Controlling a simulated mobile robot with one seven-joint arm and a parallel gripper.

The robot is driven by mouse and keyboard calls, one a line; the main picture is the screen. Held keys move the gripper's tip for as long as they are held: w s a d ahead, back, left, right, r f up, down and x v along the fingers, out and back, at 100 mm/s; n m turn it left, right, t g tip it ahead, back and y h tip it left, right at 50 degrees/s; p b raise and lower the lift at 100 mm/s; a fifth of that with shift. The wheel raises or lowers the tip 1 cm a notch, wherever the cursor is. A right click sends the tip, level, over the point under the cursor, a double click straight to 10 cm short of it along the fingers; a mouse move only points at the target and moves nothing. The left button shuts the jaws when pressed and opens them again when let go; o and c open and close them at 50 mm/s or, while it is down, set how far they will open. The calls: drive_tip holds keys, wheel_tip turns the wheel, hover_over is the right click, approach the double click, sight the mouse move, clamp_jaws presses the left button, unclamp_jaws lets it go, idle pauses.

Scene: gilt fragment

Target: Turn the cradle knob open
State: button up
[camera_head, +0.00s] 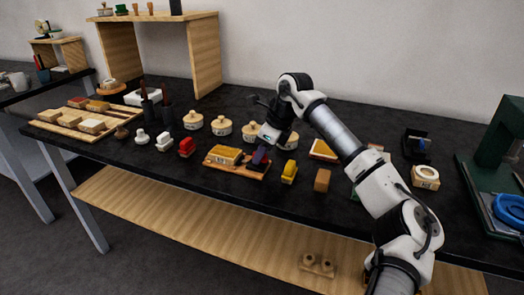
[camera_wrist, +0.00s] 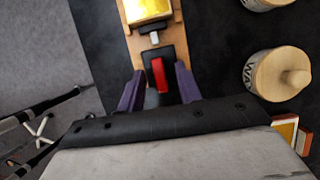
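The cradle is a wooden board (camera_head: 221,169) with a gold-yellow block (camera_head: 226,154) on it, on the dark table. In the wrist view the board (camera_wrist: 170,38) and block (camera_wrist: 148,10) are at the top. A red bar-shaped knob (camera_wrist: 160,75) sits on a black mount (camera_wrist: 148,58), with a small pale metal piece (camera_wrist: 154,38) between mount and block. My gripper (camera_wrist: 159,70) is open, its purple fingers on either side of the knob with gaps visible.
Round lidded pots (camera_head: 222,126) stand behind the cradle. A yellow block (camera_head: 289,172) and a brown block (camera_head: 322,180) stand to its right, a red item (camera_head: 186,147) to its left. A wooden tray of blocks (camera_head: 70,131) lies far left.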

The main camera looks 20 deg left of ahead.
drive_tip(key=shift+f, duration=0.1)
clamp_jaws()
